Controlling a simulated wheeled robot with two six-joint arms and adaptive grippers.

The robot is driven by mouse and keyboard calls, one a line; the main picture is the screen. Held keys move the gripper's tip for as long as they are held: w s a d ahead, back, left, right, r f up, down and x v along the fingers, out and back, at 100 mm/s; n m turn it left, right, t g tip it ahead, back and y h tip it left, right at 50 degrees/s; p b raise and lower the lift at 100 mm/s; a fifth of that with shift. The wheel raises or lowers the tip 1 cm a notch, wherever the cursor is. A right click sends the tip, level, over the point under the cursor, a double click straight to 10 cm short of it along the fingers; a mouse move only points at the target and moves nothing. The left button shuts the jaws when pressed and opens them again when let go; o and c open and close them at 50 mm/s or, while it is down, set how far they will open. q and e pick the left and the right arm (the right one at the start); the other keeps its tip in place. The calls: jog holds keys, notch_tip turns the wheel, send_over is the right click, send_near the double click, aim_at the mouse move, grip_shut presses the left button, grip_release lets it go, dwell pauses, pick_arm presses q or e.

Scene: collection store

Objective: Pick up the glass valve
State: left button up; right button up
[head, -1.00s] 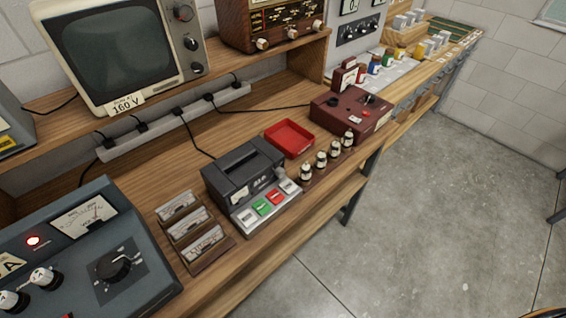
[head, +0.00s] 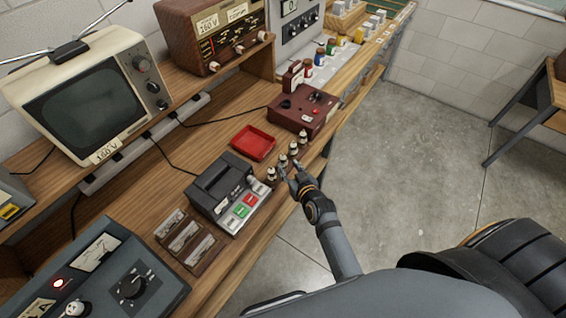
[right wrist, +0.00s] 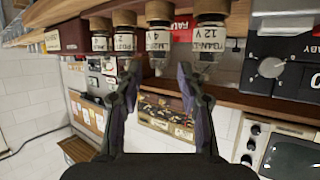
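In the right wrist view, which looks upside down, the gripper (right wrist: 158,77) is open and empty. One glass valve (right wrist: 158,42) shows between its fingertips. Another valve (right wrist: 209,40), labelled 12 V, is right of it, and one more (right wrist: 125,40) is left. I cannot tell whether a finger touches any valve. My left gripper is not in view.
The grey tester (head: 213,188) with coloured buttons stands left of the valves. A red tray (head: 254,143) lies behind them, and a dark red box (head: 303,112) is beyond. A wooden rack (head: 187,242) is nearer. Open floor (head: 400,170) lies right of the bench.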

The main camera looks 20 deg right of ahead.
aim_at(284, 162)
jog(key=shift+w+f, duration=0.6)
jog(key=shift+w, duration=0.1)
jog(key=shift+w+a+b, duration=0.15)
jog(key=shift+w+b, duration=0.15)
jog(key=shift+w, duration=0.1)
jog(key=shift+w+f+b, duration=0.15)
jog(key=shift+f+b, duration=0.05)
jog(key=shift+b, duration=0.15)
jog(key=b+x, duration=0.4)
jog(key=shift+w+f, duration=0.2)
jog(key=shift+f, duration=0.1)
jog(key=shift+w, duration=0.2)
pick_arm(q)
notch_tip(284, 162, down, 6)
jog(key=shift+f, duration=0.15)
pick_arm(e)
jog(key=shift+s+r, duration=0.15)
jog(key=shift+r, duration=0.05)
jog(key=shift+c, duration=1.2)
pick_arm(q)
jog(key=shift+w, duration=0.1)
pick_arm(e)
jog(key=c, duration=0.5)
